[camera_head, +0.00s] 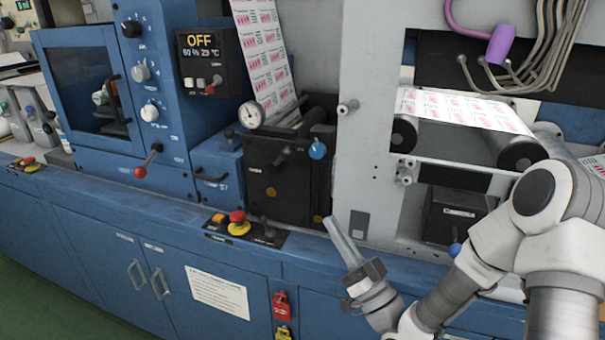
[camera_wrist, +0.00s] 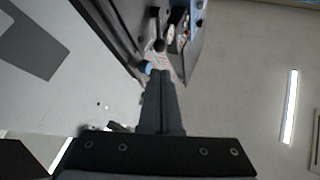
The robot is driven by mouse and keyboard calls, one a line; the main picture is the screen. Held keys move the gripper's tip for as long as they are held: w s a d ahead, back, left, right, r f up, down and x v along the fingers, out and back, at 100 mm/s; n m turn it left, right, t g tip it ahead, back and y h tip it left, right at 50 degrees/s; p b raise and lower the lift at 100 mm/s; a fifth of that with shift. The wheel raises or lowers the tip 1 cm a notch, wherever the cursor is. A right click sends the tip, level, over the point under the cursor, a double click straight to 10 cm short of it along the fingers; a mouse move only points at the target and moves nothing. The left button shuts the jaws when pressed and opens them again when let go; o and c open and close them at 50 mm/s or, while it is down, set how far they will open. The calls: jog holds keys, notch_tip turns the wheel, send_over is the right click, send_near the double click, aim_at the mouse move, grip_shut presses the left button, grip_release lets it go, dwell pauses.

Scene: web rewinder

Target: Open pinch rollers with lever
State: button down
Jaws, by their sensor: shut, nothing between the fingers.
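A black pinch roller unit (camera_head: 292,180) stands at the centre of the head view, with the printed web running down into it. On its front is a short lever with a black ball end (camera_head: 286,151), and a blue knob (camera_head: 317,149) sits at its right edge. In the wrist view a black ball (camera_wrist: 159,45) and a blue knob (camera_wrist: 147,68) show just beyond the fingertips. My gripper (camera_head: 330,222) is shut and empty, below and right of the unit in the head view, apart from it. The fingers also show in the wrist view (camera_wrist: 160,78). I cannot tell which handle is the rollers' lever.
A red-balled lever (camera_head: 140,172) is on the blue cabinet at left. A yellow and red stop button (camera_head: 238,224) sits on the ledge below the unit. A grey upright panel (camera_head: 368,150) stands right of it.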

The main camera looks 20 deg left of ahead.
dwell(0.3)
jog(key=p, duration=0.1)
send_near(292, 158)
jog(key=x, duration=0.6)
jog(key=shift+w+a, duration=0.25)
jog(key=shift+w, duration=0.1)
jog(key=shift+r, duration=0.2)
